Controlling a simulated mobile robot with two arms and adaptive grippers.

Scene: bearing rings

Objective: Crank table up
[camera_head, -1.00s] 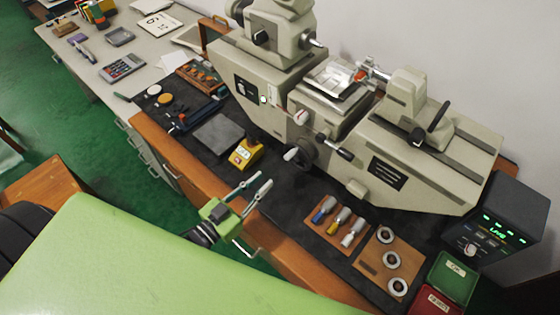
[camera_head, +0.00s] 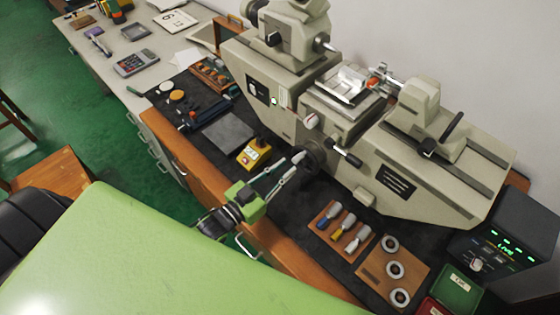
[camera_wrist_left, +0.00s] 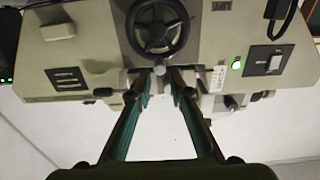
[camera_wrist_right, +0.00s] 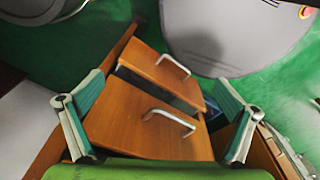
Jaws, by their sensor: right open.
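The grey-beige measuring machine has a work table (camera_head: 352,114) with a shiny metal piece on top. Its dark handwheel (camera_head: 316,157) is on the front, with a pale crank knob (camera_head: 298,156). My left gripper (camera_head: 290,167) reaches the knob, its fingers partly closed. In the left wrist view, the handwheel (camera_wrist_left: 141,30) is straight ahead and the knob (camera_wrist_left: 160,71) shows between the fingertips (camera_wrist_left: 163,76). I cannot tell whether they grip it. My right gripper (camera_wrist_right: 156,106) is open and empty above the wooden drawer fronts (camera_wrist_right: 145,125), outside the head view.
A yellow box (camera_head: 253,154) and a grey plate (camera_head: 229,134) lie left of the handwheel. To the right are a wooden tray (camera_head: 340,228) with coloured-handled tools, a ring board (camera_head: 375,271), a green bin (camera_head: 455,287) and a dark display box (camera_head: 510,238).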

